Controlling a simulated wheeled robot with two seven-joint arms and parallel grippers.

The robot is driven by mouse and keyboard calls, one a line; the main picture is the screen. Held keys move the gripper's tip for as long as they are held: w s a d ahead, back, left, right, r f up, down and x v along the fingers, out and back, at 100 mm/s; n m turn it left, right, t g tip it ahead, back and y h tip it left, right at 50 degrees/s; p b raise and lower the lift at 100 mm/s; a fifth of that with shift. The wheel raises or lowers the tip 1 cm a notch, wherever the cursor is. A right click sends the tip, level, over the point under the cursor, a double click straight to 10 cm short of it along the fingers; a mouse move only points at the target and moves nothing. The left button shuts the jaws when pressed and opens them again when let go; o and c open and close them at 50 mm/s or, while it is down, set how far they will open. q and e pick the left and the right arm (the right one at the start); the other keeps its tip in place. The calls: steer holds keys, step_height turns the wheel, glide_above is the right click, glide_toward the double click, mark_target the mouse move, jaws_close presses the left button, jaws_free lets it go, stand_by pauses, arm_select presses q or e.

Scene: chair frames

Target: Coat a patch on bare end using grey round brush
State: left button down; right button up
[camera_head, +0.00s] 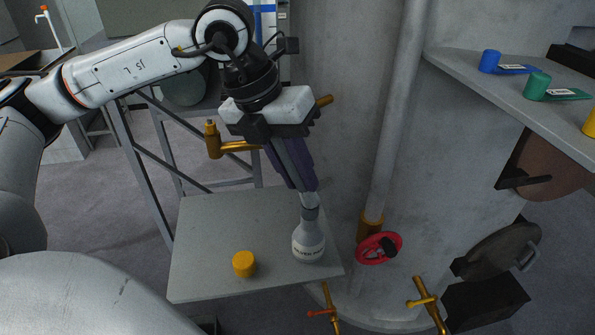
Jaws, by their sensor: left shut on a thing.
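My left gripper (304,184) comes down from the upper middle, its dark purple-grey fingers tilted and closed. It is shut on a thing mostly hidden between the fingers. A short pale grey piece below the fingertips may be part of the grey round brush. This piece meets the neck of a pale labelled bottle (309,243) standing upright on a grey table (205,220). I cannot tell whether it is inside the neck. A yellow cap-like cylinder (243,264) sits left of the bottle. I cannot tell which part is the bare end. My right gripper is out of view.
A brass fitting (213,140) stands behind the table, left of my gripper. A vertical pipe (398,110) and a red handwheel (378,248) are to the right. A shelf (460,70) at upper right holds blue and green items. The table's left part is clear.

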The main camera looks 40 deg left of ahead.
arm_select(q)
steer(key=shift+s, duration=0.1)
steer(key=shift+r+p, duration=2.45)
steer(key=shift+r, duration=1)
